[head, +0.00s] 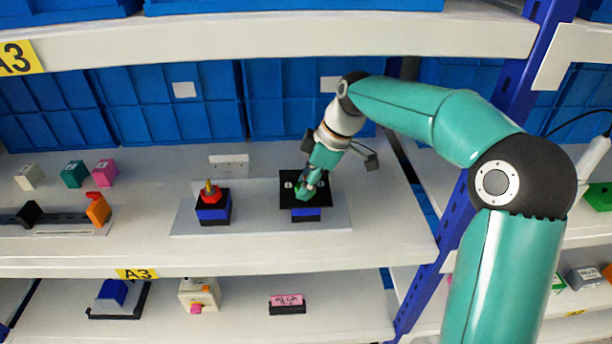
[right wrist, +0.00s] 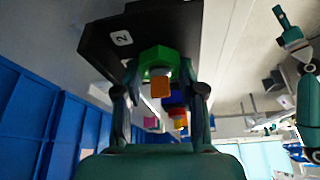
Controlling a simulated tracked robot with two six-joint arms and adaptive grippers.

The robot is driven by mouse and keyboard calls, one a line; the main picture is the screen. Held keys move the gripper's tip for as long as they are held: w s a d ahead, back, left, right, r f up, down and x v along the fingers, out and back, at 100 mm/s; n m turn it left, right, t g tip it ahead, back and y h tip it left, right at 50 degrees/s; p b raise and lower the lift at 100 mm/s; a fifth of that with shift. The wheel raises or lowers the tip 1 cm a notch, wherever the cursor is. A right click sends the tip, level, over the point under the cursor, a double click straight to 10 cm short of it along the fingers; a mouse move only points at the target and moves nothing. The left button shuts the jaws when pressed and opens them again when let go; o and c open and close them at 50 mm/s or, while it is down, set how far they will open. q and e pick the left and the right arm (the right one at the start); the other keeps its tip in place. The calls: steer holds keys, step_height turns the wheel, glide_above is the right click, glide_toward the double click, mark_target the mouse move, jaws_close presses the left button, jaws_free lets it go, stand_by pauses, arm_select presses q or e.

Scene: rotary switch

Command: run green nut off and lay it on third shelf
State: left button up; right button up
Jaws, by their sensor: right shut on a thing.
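The green nut (right wrist: 158,62) is a hex nut around an orange-tipped post (right wrist: 160,86) on a black panel (right wrist: 115,38) marked 2 in the right wrist view. In the head view the green nut (head: 301,193) is partly hidden by my right gripper (head: 308,186). My right gripper is shut on the nut, one finger on each side, in front of the panel. The same black panel (head: 322,197) stands with a blue block (head: 306,213) on the middle shelf (head: 120,250). My left arm seems to show small at the right wrist view's right; its jaws cannot be made out.
A red nut on a yellow post (head: 210,193) tops a blue block to the left. Small blocks and an orange piece (head: 97,209) stand farther left. Blue bins (head: 180,105) line the back. The upper shelf (head: 280,40) overhangs. The shelf's front strip is clear.

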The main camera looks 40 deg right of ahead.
steer(key=shift+r+n+y, duration=0.1)
steer(key=shift+n+y, duration=0.2)
steer(key=shift+n, duration=0.5)
arm_select(q)
steer(key=shift+r, duration=0.55)
arm_select(e)
steer(key=n+g+p, duration=0.1)
steer(key=n+p, duration=0.2)
steer(key=n+g+p, duration=0.2)
steer(key=n+p, duration=0.1)
steer(key=n, duration=0.1)
steer(key=shift+w+r+y, duration=0.2)
steer(key=shift+y, duration=0.1)
steer(key=shift+f+n+g+b, duration=0.3)
steer(key=shift+n+g+b, duration=0.1)
steer(key=shift+n, duration=0.5)
steer(key=n+g, duration=0.1)
steer(key=n, duration=0.2)
steer(key=shift+n, duration=0.3)
steer(key=o, duration=1.2)
steer(key=shift+h, duration=0.4)
steer(key=shift+c, duration=0.2)
arm_select(q)
step_height(320, 180, up, 5)
steer(key=shift+f, duration=0.1)
